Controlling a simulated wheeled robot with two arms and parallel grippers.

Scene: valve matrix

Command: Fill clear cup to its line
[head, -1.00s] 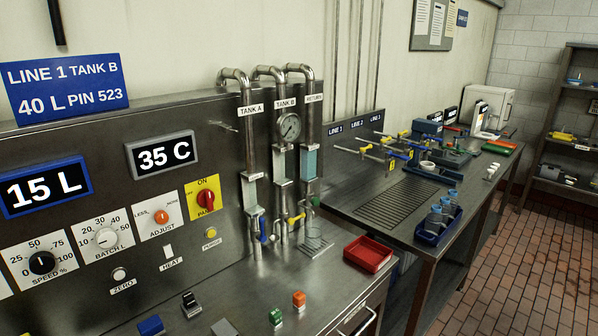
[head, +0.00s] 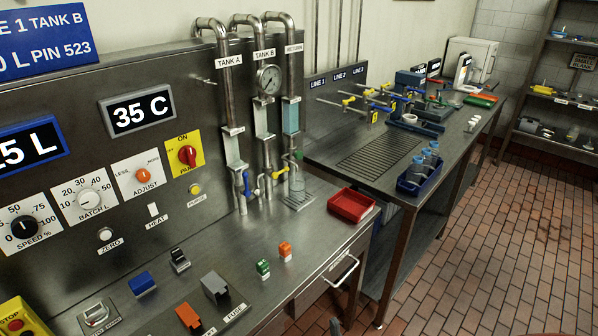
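A clear cup (head: 297,187) appears to stand on a small metal drip plate (head: 298,202) below the RETURN pipe; its line and any liquid in it are too small to make out. Three pipes labelled TANK A (head: 229,59), TANK B (head: 264,54) and RETURN (head: 294,48) come down the panel. A blue valve handle (head: 246,183) is at the TANK A outlet and a yellow handle (head: 279,173) at the TANK B outlet. A green handle (head: 298,155) is by the RETURN pipe. Neither of my grippers is recognisable in view.
A red tray (head: 351,205) lies right of the cup. The panel has a 35 C display (head: 137,111), a red ON switch (head: 187,156) and dials.

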